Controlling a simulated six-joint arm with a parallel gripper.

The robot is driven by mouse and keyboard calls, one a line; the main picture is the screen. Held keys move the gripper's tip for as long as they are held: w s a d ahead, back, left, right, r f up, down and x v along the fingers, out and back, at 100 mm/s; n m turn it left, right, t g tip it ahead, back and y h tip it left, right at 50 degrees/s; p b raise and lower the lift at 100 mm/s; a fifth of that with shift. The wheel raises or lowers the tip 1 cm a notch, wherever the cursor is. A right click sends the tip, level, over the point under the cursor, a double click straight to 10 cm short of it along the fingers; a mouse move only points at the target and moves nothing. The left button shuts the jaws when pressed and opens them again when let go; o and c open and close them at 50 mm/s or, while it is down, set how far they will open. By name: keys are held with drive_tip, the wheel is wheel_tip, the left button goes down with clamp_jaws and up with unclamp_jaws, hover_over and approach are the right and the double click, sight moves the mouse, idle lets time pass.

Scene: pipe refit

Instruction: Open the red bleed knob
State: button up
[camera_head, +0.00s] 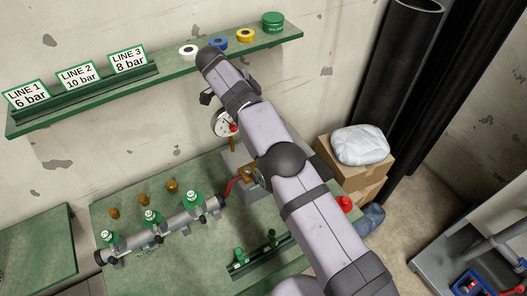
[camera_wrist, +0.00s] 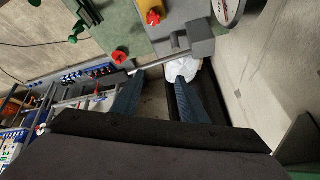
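The red bleed knob (camera_head: 234,128) is small and sits by the round white gauge (camera_head: 222,123), above a brass stem. In the wrist view the knob (camera_wrist: 153,18) shows at the top on its brass-yellow fitting, with part of the gauge (camera_wrist: 228,9) to its right. My gripper (camera_wrist: 162,77) shows as two bluish fingers spread apart, with nothing between them. In the head view my arm reaches up across the bench; its end (camera_head: 207,98) is above and left of the knob, mostly hidden behind the wrist. The gripper is apart from the knob.
A green shelf (camera_head: 80,108) with line signs and tape rolls runs above the bench. A pipe manifold (camera_head: 165,232) with green valves lies left. A larger red part (camera_head: 345,203) is at the bench's right edge. Boxes with a white bag (camera_head: 360,145) and black pipes (camera_head: 400,60) stand right.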

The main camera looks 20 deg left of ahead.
wheel_tip(320, 180, up, 6)
drive_tip(key=s+a+f+n+y+b, duration=0.3)
drive_tip(key=a+f+n+y, duration=0.15)
drive_tip(key=a, duration=0.55)
drive_tip(key=s+a+f+n+t+y+b, duration=0.1)
drive_tip(key=s+a+f+n+y+b, duration=0.3)
drive_tip(key=a, duration=0.5)
drive_tip(key=s+a+f+n+y+b, duration=0.2)
drive_tip(key=s+a+f+n+y, duration=0.15)
drive_tip(key=a+y, duration=0.45)
drive_tip(key=w+d+f+t+h+b, duration=0.1)
drive_tip(key=d+f+t+h+b, duration=0.3)
drive_tip(key=d, duration=0.5)
drive_tip(key=d+f+t+h+b, duration=0.25)
drive_tip(key=d+h, duration=0.25)
drive_tip(key=d, duration=0.4)
drive_tip(key=w+d+f+t+h+b, duration=0.1)
drive_tip(key=d+f+t+h+b, duration=0.2)
drive_tip(key=d+h, duration=0.35)
drive_tip(key=shift+g+y, duration=0.25)
drive_tip(key=shift+y, duration=0.55)
drive_tip(key=shift+s+d+p+x, duration=0.1)
drive_tip(key=shift+d+p+x, duration=0.2)
drive_tip(key=shift+x, duration=1)
drive_tip(key=shift+s+d+p+x, duration=0.1)
drive_tip(key=shift+d+p+x, duration=0.2)
drive_tip(key=shift+x, duration=0.95)
drive_tip(key=shift+s+d+p+x, duration=0.1)
drive_tip(key=shift+d+p+x, duration=0.15)
drive_tip(key=shift+x, duration=1.05)
